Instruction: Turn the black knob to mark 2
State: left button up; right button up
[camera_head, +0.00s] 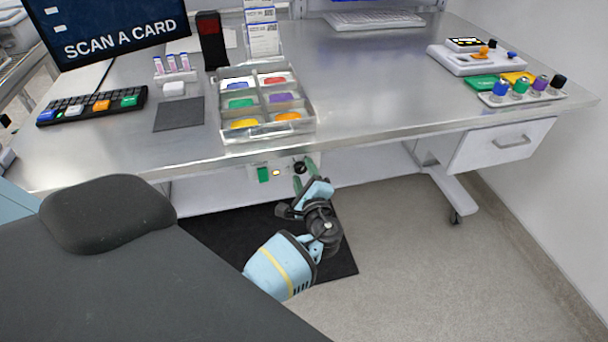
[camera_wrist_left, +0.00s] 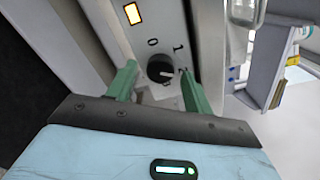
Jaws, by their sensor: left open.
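The black knob (camera_wrist_left: 160,68) sits on a light panel and also shows in the head view (camera_head: 299,167) under the table's front edge. Marks 0, 1 and 2 show around it in the left wrist view. A small white line on the knob points roughly right, toward the 2, but the exact setting is hard to tell. My left gripper (camera_wrist_left: 157,72) is open, with one green finger on each side of the knob; I cannot tell whether they touch it. It also shows in the head view (camera_head: 304,173). My right gripper is not in view.
The metal table (camera_head: 370,100) overhangs the panel. A clear divided tray (camera_head: 265,134) stands near its edge. A drawer (camera_head: 500,145) hangs at the right.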

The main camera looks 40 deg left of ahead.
pick_arm(q)
jog(key=v, duration=0.7)
jog(key=shift+s+d+b, duration=0.25)
jog(key=shift+d+b, duration=0.05)
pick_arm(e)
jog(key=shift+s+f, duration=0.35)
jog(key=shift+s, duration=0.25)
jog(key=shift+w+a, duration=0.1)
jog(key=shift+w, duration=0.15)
pick_arm(q)
jog(key=s+d+f+n+g+h+p, duration=0.25)
jog(key=s+f+h, duration=0.65)
jog(key=s+f, duration=0.55)
jog(key=s+d+r+n+h+p, duration=0.1)
jog(key=s+d+n+h, duration=0.2)
jog(key=s, duration=0.6)
jog(key=s+d+r+n+h+p, duration=0.1)
jog(key=s+d+n+h, duration=0.2)
jog(key=s+n, duration=0.3)
jog(key=s, duration=0.3)
jog(key=shift+s+n+h, duration=0.3)
jog(key=shift+s+n, duration=0.05)
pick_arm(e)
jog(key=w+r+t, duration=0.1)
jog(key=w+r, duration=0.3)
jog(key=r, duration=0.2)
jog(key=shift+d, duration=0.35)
